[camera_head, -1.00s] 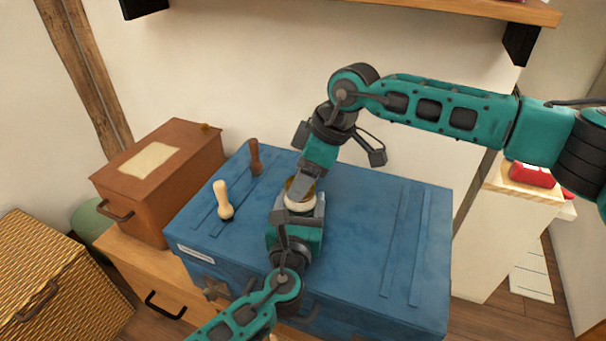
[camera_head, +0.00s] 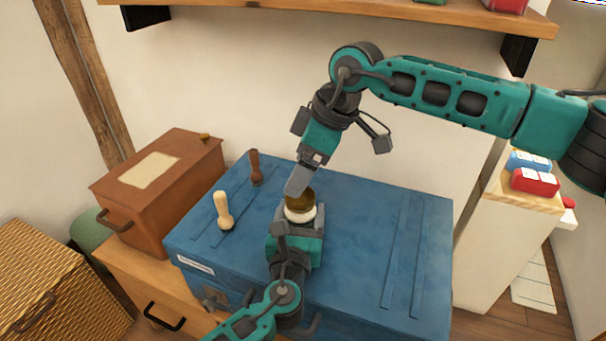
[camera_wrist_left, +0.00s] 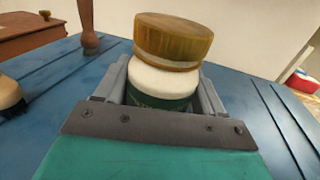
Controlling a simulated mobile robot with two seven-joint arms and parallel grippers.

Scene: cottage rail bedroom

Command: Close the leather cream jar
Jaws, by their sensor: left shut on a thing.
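The leather cream jar (camera_head: 299,214) has a white upper part and, in the left wrist view, a dark green body (camera_wrist_left: 158,102). My left gripper (camera_head: 297,230) is shut around it from the near side, above the blue trunk. The brown-gold lid (camera_head: 301,198) sits on top of the white part (camera_wrist_left: 163,83). In the left wrist view the lid (camera_wrist_left: 173,40) looks slightly tilted and shifted right; I cannot tell whether it is fully seated. My right gripper (camera_head: 297,184) is just above and left of the lid, seen side-on, its jaw gap hidden. It does not show in the left wrist view.
The blue trunk (camera_head: 365,230) lies under both grippers, its right side clear. A brown box (camera_head: 165,195) is further left. A wooden shelf (camera_head: 350,15) hangs above.

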